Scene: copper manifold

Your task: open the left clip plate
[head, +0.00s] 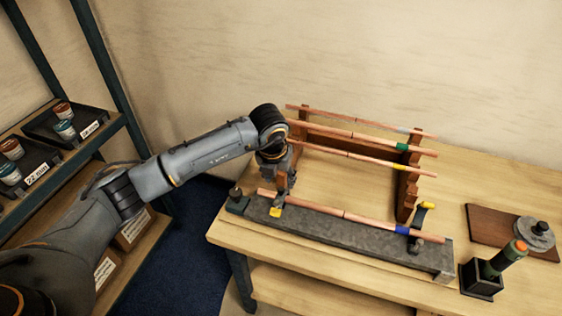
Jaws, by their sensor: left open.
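The left clip plate shows its yellow tab (275,212) at the left end of the grey metal bar (330,231), low at the bar's front. My left gripper (283,192) is open and points down just above and behind this tab. The gripper hides most of the plate, and I cannot tell whether it touches it. A copper pipe with a blue band (374,222) lies along the bar. The right clip (421,214) stands raised at the bar's right end, with a yellow tip. My right gripper is not in view.
A wooden rack (407,190) holds several copper pipes behind the bar. A dark block (237,203) stands at the bar's left end. At the right are a brown board (490,226) with a grey disc and a torch-like tool (506,259) in a black holder. Shelves stand left.

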